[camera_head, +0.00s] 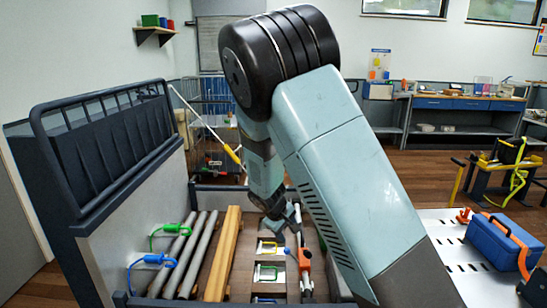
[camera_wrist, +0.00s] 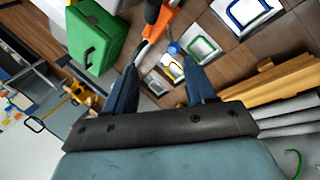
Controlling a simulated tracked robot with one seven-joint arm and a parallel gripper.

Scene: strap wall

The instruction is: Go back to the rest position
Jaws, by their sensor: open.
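My gripper (camera_head: 279,232) hangs over the dark bed (camera_head: 337,285) in the head view, with my arm reaching in from the right. In the wrist view my gripper (camera_wrist: 160,66) has its two fingers apart, with nothing held between them. White plates with a yellow loop (camera_wrist: 172,66), a green loop (camera_wrist: 203,48) and a blue loop (camera_wrist: 248,12) lie on the bed floor beyond the fingers. An orange tool (camera_head: 305,262) lies just right of the gripper in the head view. I cannot tell the exact gap to it.
A wooden beam (camera_head: 224,254) and several grey pipes (camera_head: 187,262) lie along the bed's left side. Green (camera_head: 171,229) and blue (camera_head: 152,260) hooks rest by the pipes. The barred headboard (camera_head: 105,140) rises at left. A blue toolbox (camera_head: 497,241) sits on a white surface at right.

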